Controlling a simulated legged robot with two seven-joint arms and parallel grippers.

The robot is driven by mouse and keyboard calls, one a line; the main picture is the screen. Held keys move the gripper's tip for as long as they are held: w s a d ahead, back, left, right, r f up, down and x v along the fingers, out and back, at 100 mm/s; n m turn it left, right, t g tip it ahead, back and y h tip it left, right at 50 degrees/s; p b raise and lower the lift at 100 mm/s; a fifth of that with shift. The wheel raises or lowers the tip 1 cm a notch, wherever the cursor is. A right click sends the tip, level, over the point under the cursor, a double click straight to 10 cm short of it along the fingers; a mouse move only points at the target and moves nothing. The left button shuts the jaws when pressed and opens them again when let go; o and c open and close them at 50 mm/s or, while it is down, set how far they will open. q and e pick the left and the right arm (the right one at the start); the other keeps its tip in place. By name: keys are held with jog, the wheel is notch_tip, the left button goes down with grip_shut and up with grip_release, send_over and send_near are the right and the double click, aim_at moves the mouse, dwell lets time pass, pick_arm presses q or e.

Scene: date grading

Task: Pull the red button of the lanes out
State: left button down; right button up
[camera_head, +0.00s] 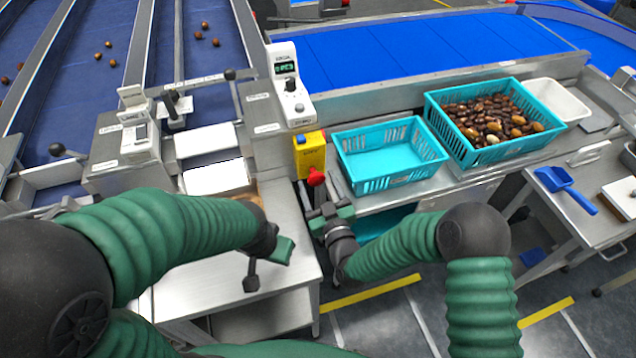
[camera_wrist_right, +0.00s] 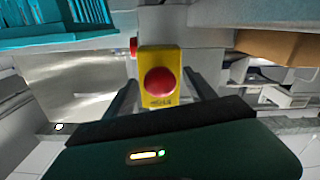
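The red button (camera_head: 316,177) sits low on a yellow box (camera_head: 311,154) at the front of the lanes' post. In the right wrist view the round red button (camera_wrist_right: 159,81) faces the camera on its yellow plate (camera_wrist_right: 160,60). My right gripper (camera_head: 317,196) is just in front of the button. Its two dark fingers (camera_wrist_right: 160,92) are apart, one on each side of the button; contact cannot be told. My left gripper (camera_head: 268,267) is over the grey metal table, its fingers apart and nothing between them, away from the button.
An empty turquoise crate (camera_head: 432,156) and a turquoise crate of dates (camera_head: 432,112) stand to the right of the button. A control unit with a display (camera_head: 289,83) rises above the yellow box. A grey table (camera_head: 215,268) lies below my left arm. A blue scoop (camera_head: 567,190) lies far right.

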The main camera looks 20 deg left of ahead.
jog(key=shift+s+d, duration=0.15)
pick_arm(q)
jog(key=shift+b+x, duration=0.85)
jog(key=shift+s, duration=0.2)
pick_arm(e)
jog(key=v, duration=1.6)
jog(key=shift+d, duration=0.15)
